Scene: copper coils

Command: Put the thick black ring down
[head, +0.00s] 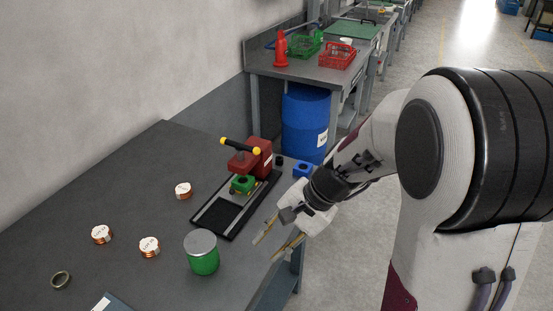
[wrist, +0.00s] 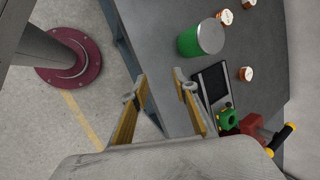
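My gripper (head: 276,241) is open, its two tan fingers apart over the table's right edge. In the wrist view my gripper (wrist: 160,84) shows nothing clearly held between the fingers. A small black piece (head: 279,160) stands beside a blue block (head: 303,168) behind the red press; it may be the thick black ring, but it is too small to tell. A dark, brownish ring (head: 61,280) lies flat on the table at the front left, far from my gripper.
The red press (head: 250,159) with a yellow-ended handle and green block (head: 243,184) stands on a black base (head: 219,216). A green can (head: 202,256) and several copper coils (head: 149,247) stand on the grey table (head: 120,185). A blue barrel (head: 305,125) stands behind.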

